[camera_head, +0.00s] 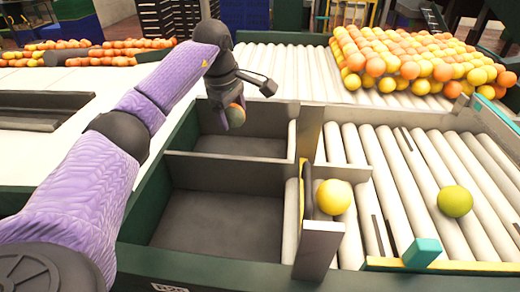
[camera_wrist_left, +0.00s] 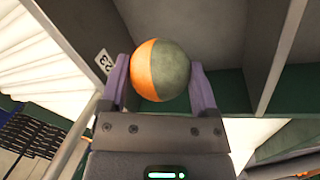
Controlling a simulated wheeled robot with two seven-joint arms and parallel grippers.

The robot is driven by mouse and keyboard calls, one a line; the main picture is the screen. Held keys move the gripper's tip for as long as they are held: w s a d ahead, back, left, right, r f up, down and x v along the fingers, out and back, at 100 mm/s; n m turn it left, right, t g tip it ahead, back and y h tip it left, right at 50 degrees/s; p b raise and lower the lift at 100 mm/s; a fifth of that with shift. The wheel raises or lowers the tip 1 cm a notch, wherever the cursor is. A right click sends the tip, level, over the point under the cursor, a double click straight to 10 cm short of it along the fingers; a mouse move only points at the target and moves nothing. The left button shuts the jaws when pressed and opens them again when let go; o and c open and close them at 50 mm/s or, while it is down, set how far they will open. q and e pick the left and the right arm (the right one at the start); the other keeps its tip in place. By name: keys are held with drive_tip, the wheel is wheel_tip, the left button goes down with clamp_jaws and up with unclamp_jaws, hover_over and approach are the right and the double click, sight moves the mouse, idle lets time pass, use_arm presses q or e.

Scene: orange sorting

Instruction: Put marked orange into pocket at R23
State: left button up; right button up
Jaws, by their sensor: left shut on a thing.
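The marked orange (camera_head: 235,116) is half orange and half grey-green. My left gripper (camera_head: 236,100) is shut on it and holds it over the far dark pocket (camera_head: 240,146) in the head view. In the left wrist view the orange (camera_wrist_left: 160,70) sits between the two purple fingers of the gripper (camera_wrist_left: 160,78). A small label reading 23 (camera_wrist_left: 103,62) shows on a wall beside the left finger there. Whether the orange is below the pocket's rim cannot be told. My right gripper is not in view.
A nearer empty pocket (camera_head: 215,215) lies before the far one, with a divider (camera_head: 228,172) between them. A yellow fruit (camera_head: 333,197) and a greenish one (camera_head: 455,201) rest on the rollers at right. A fruit pile (camera_head: 410,60) stands behind.

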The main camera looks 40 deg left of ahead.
use_arm(q)
drive_tip(key=x, duration=0.3)
drive_tip(key=s+b+x, duration=0.1)
drive_tip(key=x, duration=0.2)
drive_tip(key=s+b+x, duration=0.1)
drive_tip(key=x, duration=0.3)
drive_tip(key=shift+s+f, duration=0.1)
drive_tip(key=shift+f, duration=0.15)
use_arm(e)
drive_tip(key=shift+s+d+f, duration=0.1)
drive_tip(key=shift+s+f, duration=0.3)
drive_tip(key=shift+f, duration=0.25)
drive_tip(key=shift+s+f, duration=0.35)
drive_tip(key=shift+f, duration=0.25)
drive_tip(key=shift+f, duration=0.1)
use_arm(q)
drive_tip(key=o, duration=1.1)
drive_tip(key=shift+d+r, duration=0.1)
drive_tip(key=shift+r, duration=0.1)
drive_tip(key=p+v, duration=0.2)
drive_tip(key=v, duration=0.9)
drive_tip(key=shift+s+r+p, duration=0.15)
drive_tip(key=shift+r+p, duration=0.2)
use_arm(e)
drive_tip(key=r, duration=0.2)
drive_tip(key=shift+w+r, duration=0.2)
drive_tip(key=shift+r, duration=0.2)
